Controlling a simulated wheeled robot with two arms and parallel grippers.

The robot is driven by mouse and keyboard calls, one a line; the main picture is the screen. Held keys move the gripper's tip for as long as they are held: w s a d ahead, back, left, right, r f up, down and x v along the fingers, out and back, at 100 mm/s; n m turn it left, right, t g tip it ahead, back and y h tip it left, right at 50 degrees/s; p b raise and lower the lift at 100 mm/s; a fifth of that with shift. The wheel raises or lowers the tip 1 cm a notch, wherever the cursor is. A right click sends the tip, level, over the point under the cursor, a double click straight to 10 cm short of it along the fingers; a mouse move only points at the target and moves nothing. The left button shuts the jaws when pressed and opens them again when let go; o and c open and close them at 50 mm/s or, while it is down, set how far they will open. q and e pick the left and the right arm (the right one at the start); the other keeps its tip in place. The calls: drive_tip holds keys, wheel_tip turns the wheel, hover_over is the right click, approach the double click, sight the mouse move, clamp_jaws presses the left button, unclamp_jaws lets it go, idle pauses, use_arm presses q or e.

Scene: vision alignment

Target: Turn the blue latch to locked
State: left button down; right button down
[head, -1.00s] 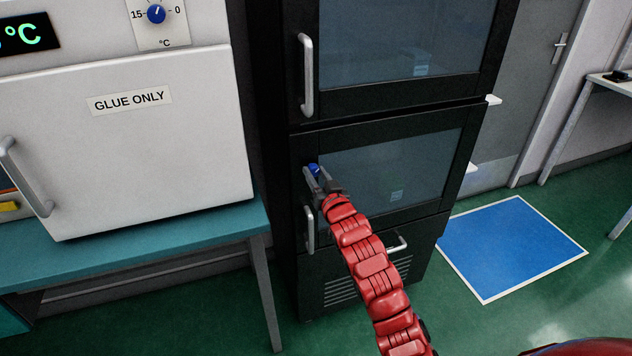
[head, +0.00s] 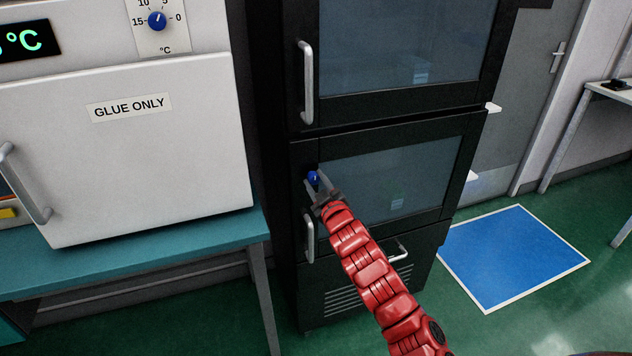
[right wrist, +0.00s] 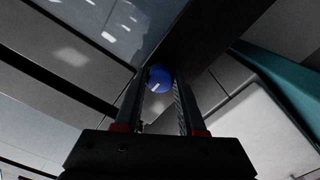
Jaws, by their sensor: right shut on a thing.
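The blue latch (head: 313,178) is a small round knob on the left frame of the black cabinet's lower glass door (head: 300,160). In the right wrist view the latch (right wrist: 160,78) shows a short white mark on its face and sits between the fingertips. My right gripper (head: 318,186) is at the latch, its two fingers on either side of it and shut on it. The right gripper's fingers (right wrist: 161,92) also show in the right wrist view. My left gripper is not in view.
A grey door handle (head: 309,236) is just below the latch, and another handle (head: 306,83) is on the upper door. A white oven labelled GLUE ONLY (head: 130,150) stands on a teal bench (head: 160,255) at left. A blue floor mat (head: 515,255) lies at right.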

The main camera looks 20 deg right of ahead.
drive_tip(key=shift+n, duration=0.3)
drive_tip(key=c, duration=0.5)
unclamp_jaws()
drive_tip(key=shift+s, duration=0.15)
drive_tip(key=s+p, duration=0.2)
drive_tip(key=s, duration=1.5)
drive_tip(key=shift+d, duration=0.3)
